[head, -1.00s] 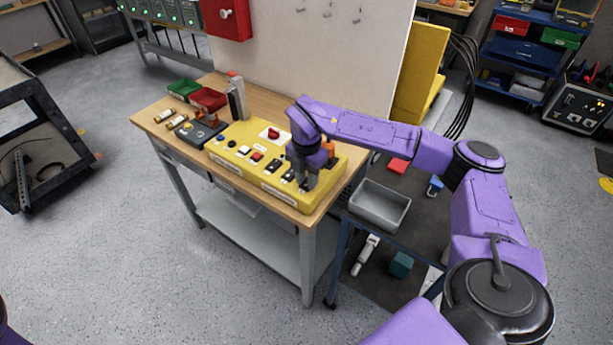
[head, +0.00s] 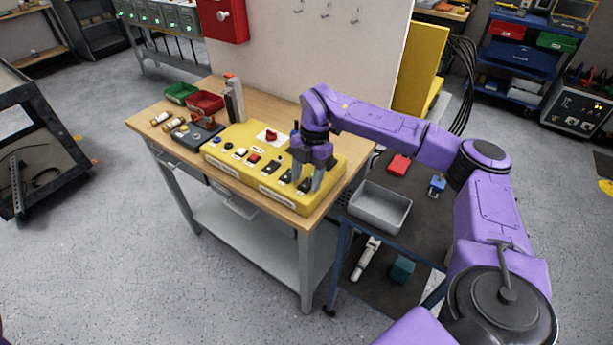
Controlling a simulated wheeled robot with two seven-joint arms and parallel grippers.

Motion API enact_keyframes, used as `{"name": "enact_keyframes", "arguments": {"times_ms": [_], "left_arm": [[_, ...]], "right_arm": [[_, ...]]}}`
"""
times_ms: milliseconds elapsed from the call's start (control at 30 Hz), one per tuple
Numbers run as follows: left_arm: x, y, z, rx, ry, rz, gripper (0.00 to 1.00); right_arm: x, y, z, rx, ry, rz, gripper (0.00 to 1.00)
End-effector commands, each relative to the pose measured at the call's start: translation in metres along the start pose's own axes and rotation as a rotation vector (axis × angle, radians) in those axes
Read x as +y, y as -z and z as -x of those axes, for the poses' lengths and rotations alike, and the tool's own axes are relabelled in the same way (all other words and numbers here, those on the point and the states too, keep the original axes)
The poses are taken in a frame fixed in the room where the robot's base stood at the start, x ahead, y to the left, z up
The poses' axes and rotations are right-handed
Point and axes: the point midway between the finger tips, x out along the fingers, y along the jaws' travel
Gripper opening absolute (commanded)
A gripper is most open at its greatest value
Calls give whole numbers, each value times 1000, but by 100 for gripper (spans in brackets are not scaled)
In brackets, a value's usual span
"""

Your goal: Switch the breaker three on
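A yellow control panel (head: 232,152) lies on the wooden workbench. Its right part carries a row of small black breaker switches: one (head: 267,167), another (head: 285,176), and one at the right end (head: 304,186) by my gripper. Their on or off positions are too small to tell. My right gripper (head: 307,181) points down over the panel's right end, its two grey fingers apart, one on each side of the right-end switch. I cannot tell if they touch it. The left gripper is not in view.
The panel also carries a red knob (head: 271,136) and several buttons. A grey bottle-like post (head: 234,100), red bin (head: 205,102) and green bin (head: 181,93) stand behind left. A grey tray (head: 380,207) is on the cart at right.

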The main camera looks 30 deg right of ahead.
Motion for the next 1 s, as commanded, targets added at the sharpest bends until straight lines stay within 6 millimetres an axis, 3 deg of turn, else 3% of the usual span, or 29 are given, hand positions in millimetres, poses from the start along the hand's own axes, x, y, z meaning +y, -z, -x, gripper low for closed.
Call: {"name": "enact_keyframes", "arguments": {"times_ms": [267, 367, 700, 1000], "left_arm": [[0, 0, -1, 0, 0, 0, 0], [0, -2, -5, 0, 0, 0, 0], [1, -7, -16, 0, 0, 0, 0], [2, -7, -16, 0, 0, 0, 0]], "right_arm": [[0, 0, 3, -2, -2, 0, 53], [1, -1, 16, -4, -6, 1, 53], [0, -1, 91, -3, -4, -1, 53], [0, -1, 106, -1, 0, 0, 53]]}}
